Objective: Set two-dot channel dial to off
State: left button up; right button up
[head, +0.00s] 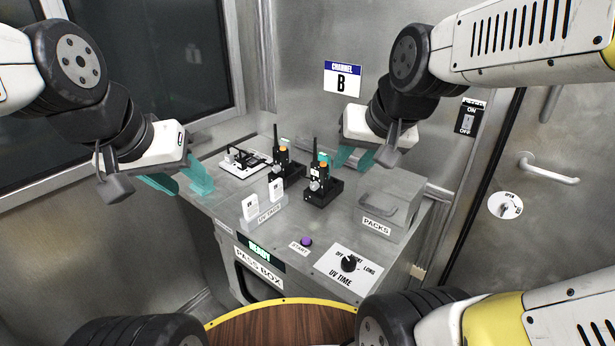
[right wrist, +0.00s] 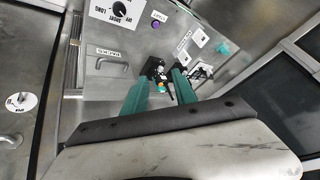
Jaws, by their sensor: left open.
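Two black radios with antennas and orange knobs stand upright in black bases on the metal counter. One radio (head: 281,161) is further back and left; the other radio (head: 319,186) is nearer and right. Their dots and dial settings are too small to read. My right gripper (head: 354,158) is just right of and above the nearer radio, apparently apart from it. My left gripper (head: 176,181) is open and empty, over the counter's left edge.
A PACKS box (head: 393,200) stands right of the radios. A UV TAGS holder (head: 264,213) stands in front with white tags. The UV TIME dial (head: 349,263) and purple START button (head: 307,241) are on the counter's front. A CHANNEL B sign (head: 342,78) hangs behind.

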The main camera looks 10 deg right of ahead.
jog(key=w+f+m+t, duration=0.1)
jog(key=w+f+m, duration=0.25)
jog(key=w, duration=0.35)
jog(key=w+f+m, duration=0.2)
jog(key=w+f, duration=0.3)
jog(key=w, duration=0.3)
jog(key=m+t, duration=0.1)
jog(key=m, duration=0.3)
send_near(314, 186)
jog(key=shift+x, duration=4.4)
jog(key=shift+s, duration=0.1)
grip_shut()
